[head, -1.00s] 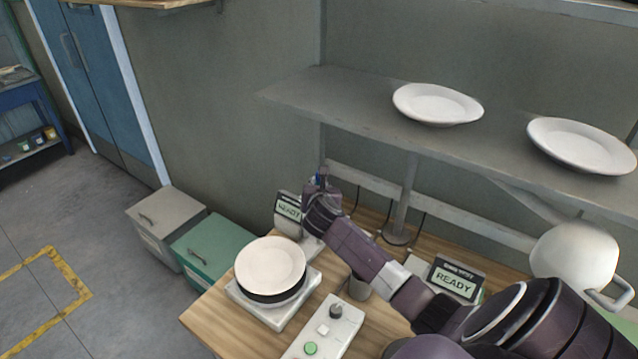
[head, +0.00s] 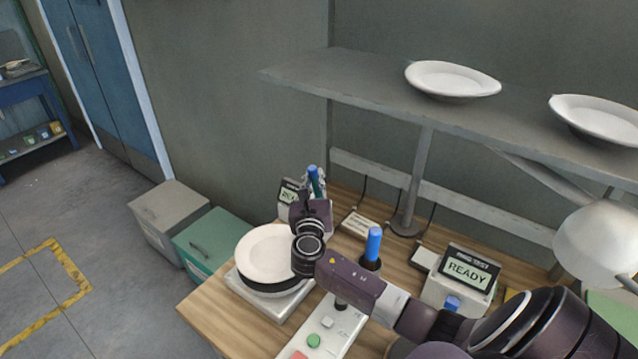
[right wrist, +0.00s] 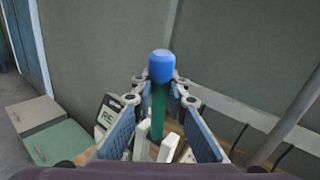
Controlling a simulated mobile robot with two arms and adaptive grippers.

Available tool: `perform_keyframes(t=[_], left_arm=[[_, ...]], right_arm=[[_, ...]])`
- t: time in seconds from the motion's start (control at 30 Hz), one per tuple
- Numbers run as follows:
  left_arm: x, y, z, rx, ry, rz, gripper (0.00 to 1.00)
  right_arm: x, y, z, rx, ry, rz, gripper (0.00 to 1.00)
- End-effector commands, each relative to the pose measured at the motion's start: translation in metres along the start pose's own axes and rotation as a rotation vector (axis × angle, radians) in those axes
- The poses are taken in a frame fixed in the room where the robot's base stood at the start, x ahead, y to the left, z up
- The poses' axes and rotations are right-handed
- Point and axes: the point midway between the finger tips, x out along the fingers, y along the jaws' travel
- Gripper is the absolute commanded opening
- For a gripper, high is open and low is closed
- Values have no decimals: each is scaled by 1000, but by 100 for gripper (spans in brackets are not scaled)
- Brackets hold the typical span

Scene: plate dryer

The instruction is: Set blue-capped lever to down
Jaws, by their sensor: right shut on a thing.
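The blue-capped lever (head: 314,174) has a green stem and stands roughly upright at the back left of the wooden table, beside a small READY display. My right gripper (head: 313,197) is around its stem, with the blue cap above the fingers. In the right wrist view the blue cap (right wrist: 162,66) and green stem (right wrist: 159,108) rise between the two blue-padded fingers. The right gripper is shut on the lever. The lever's base is mostly hidden by the gripper. My left gripper is not in view.
White plates (head: 268,252) rest on a scale-like base left of my arm. A control box with a green button (head: 313,340) lies in front. A second blue-topped item (head: 373,245) stands behind my forearm. A READY device (head: 467,272) is right. A shelf (head: 340,86) with plates hangs above.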

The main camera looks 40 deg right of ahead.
Motion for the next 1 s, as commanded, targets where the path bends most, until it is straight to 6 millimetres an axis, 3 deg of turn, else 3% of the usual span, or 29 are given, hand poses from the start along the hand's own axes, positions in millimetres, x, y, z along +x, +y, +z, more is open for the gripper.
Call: perform_keyframes(t=[0.03, 0.23, 0.8, 0.83, 1.0], left_arm=[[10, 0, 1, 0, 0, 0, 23], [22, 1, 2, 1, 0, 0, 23], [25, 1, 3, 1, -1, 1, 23], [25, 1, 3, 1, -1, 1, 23], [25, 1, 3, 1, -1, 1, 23]], right_arm=[[-1, 3, 2, -12, -36, -3, 0], [-8, 7, 3, -55, -100, -11, 0], [-12, 9, 6, -75, -130, -15, 0], [-12, 9, 6, -75, -130, -15, 16], [-12, 9, 4, -76, -126, -15, 34]])
